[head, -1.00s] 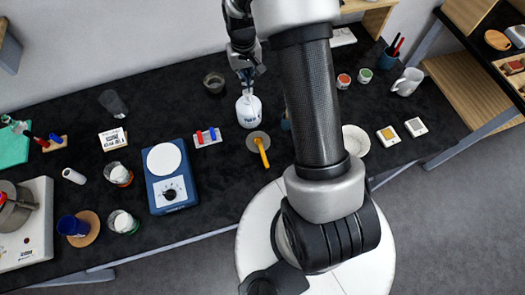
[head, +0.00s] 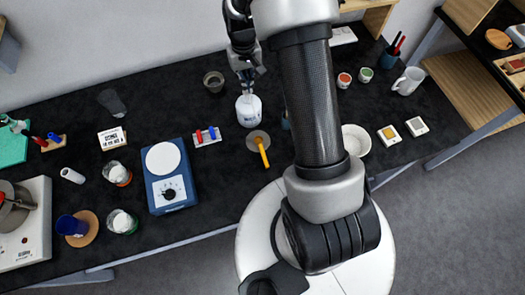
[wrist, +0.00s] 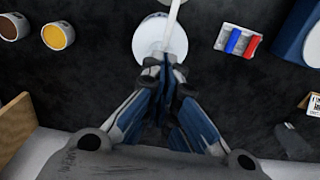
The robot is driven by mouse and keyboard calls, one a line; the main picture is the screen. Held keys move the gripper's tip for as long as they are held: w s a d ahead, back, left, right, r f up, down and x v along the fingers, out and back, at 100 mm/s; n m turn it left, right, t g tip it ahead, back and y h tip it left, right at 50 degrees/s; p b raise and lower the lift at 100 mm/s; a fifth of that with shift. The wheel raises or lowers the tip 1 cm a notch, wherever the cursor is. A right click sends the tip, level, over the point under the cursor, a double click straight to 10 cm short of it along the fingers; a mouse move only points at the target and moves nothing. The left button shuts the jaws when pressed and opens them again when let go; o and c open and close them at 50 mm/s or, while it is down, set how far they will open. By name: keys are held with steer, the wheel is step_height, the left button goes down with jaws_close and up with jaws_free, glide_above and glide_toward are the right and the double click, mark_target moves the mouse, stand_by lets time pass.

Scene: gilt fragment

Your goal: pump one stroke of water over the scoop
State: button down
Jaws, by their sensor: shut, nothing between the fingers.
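A white pump bottle (head: 249,112) stands upright on the black table in the head view. It also shows in the wrist view (wrist: 150,38), with its pale spout (wrist: 174,14) running toward the top of the picture. My gripper (head: 247,84) is shut and empty, directly over the bottle's top. In the wrist view its fingertips (wrist: 165,72) overlap the bottle's near edge; the pump head is largely hidden, so contact is hard to tell.
A blue scale (head: 170,188) and a rack with red and blue pieces (head: 207,136) stand left of the bottle. A dark cup (head: 213,82) is behind left. A white bowl (head: 356,140) and a mug (head: 408,81) are to the right, past my arm.

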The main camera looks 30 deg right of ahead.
steer(key=shift+f+b, duration=0.75)
steer(key=shift+f, duration=0.4)
steer(key=shift+s, duration=0.1)
steer(key=shift+r+p, duration=1.1)
steer(key=shift+r, duration=0.55)
step_height(320, 180, up, 6)
steer(key=p, duration=0.4)
